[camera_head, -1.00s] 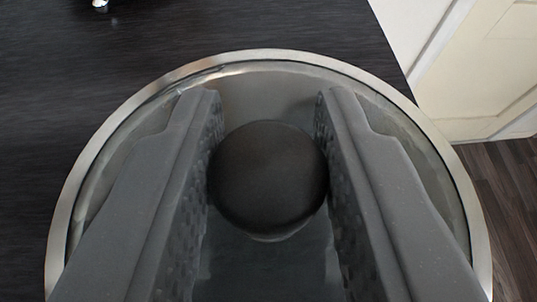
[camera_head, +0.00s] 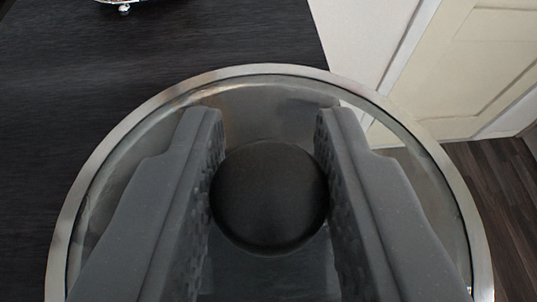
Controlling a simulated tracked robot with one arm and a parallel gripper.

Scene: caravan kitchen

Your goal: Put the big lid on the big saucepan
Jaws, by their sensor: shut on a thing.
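My gripper (camera_head: 269,120) is shut on the black round knob (camera_head: 268,197) of a big glass lid with a steel rim (camera_head: 262,70). One finger presses each side of the knob. The lid fills the lower part of the view, and its near part is cut off by the bottom edge. Through its glass I see only dim, blurred shapes. No saucepan can be made out.
A dark wood-grain worktop (camera_head: 150,60) lies behind and left of the lid. A shiny metal thing (camera_head: 124,8) is cut off at the top left. Right of the worktop's edge are cream cupboard panels (camera_head: 465,65) and the dark plank floor (camera_head: 500,190).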

